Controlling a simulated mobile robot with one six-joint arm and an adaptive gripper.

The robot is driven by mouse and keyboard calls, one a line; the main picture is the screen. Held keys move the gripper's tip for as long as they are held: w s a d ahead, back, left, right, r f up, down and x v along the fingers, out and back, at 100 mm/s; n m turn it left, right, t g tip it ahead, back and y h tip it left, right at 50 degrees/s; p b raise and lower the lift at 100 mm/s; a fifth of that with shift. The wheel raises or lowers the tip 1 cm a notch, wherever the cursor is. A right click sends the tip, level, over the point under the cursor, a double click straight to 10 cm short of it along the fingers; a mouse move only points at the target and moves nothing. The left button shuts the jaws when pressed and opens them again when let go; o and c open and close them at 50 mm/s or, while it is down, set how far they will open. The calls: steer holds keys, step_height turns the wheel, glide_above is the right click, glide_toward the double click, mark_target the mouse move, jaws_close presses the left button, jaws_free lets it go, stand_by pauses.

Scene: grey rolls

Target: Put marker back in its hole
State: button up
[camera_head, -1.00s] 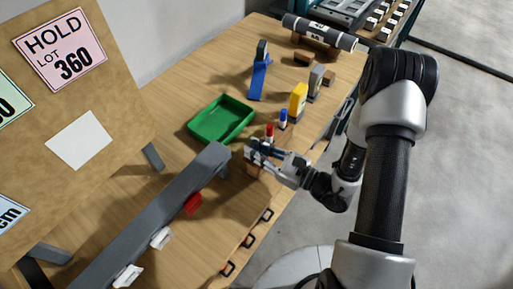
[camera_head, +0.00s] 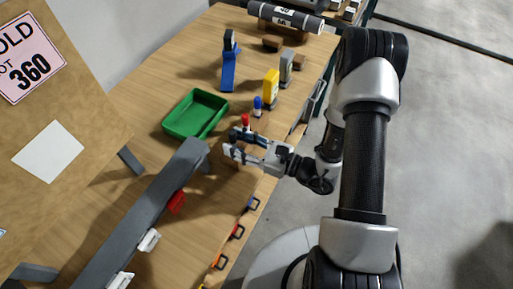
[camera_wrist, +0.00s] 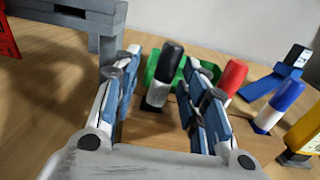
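A blue marker (camera_wrist: 279,103) stands further right, also in the head view (camera_head: 258,106). No hole is clearly visible.
A green tray (camera_head: 195,114) lies beyond the gripper. A long grey beam (camera_head: 140,215) with clips runs to its left. Yellow (camera_head: 271,86), grey and blue tools stand beyond the markers. The table's near edge with several small handles lies below my gripper.

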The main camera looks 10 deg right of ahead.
steer(key=v, duration=1)
steer(key=shift+s+d, duration=0.25)
steer(key=shift+d, duration=0.1)
steer(key=shift+r, duration=0.15)
steer(key=s+a+r+n+g+h, duration=0.4)
steer(key=s+a+r+n+g, duration=0.2)
steer(key=s+r+n+g, duration=0.65)
steer(key=d+r+n+t+h, duration=0.6)
steer(key=n+h, duration=0.4)
steer(key=n, duration=0.2)
steer(key=d+r, duration=0.1)
steer(key=d, duration=0.1)
steer(key=shift+d+r+t+h, duration=0.3)
steer(key=shift+r+t+h, duration=0.05)
steer(key=shift+r+h, duration=0.05)
steer(key=shift+n, duration=0.25)
